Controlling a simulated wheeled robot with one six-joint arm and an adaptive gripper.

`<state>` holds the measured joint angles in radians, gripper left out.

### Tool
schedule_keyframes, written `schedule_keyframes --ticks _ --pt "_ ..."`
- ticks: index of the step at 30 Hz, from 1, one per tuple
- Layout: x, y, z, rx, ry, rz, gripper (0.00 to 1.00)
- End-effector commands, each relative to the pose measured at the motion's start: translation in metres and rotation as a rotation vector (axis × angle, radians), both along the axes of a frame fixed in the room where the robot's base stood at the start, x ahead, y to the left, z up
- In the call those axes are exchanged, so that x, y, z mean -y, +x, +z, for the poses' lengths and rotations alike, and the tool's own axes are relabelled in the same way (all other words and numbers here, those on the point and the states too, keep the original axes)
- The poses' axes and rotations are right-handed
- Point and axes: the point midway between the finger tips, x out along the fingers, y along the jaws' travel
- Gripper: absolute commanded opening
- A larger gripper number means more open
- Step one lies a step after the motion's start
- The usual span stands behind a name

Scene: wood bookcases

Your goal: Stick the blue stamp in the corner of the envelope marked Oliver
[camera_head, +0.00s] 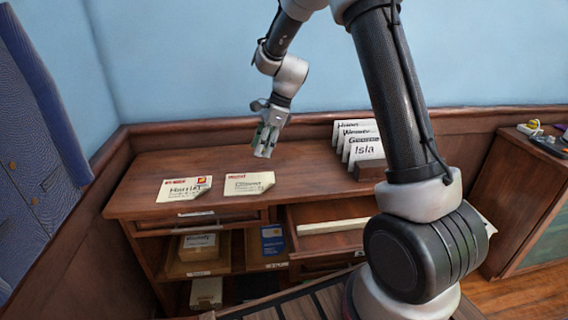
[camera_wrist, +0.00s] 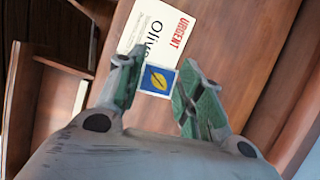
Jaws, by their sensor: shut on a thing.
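My gripper (camera_head: 264,147) is shut on the blue stamp (camera_wrist: 158,80), which has a white border and a yellow shape. In the wrist view the stamp sits between the green-padded fingertips (camera_wrist: 157,88). The cream envelope marked Oliver (camera_head: 248,183), with red print at its top left, lies flat on the desk top. In the wrist view the envelope (camera_wrist: 148,40) shows past the stamp, with "URGENT" in red; the stamp and a finger cover part of it. In the head view my gripper is above the desk, behind the envelope and apart from it.
An envelope marked Harriet (camera_head: 184,189), with an orange stamp at its top right, lies to the left. Several upright name cards (camera_head: 362,149) stand at the back right in a wooden holder (camera_head: 369,169). A drawer (camera_head: 328,242) stands open below the desk top. The desk's middle is clear.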

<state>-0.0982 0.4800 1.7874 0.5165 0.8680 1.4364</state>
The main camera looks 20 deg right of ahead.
Motion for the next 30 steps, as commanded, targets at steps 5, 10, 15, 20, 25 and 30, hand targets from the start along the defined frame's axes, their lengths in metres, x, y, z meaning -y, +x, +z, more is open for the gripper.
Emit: schedule_keyframes --ticks 5,10,15,20,25,30 --pt "0.001 0.001 0.005 -0.004 0.0 -0.113 0.27" --pt "0.002 0.001 -0.004 -0.006 0.0 -0.133 0.27" --pt "0.002 0.001 -0.02 -0.006 0.0 -0.133 0.27" --pt "0.002 0.001 -0.038 -0.006 0.0 -0.132 0.27" --pt "0.002 0.001 -0.057 -0.006 0.0 -0.132 0.27" --pt "0.002 0.001 -0.074 -0.006 0.001 -0.132 0.27"
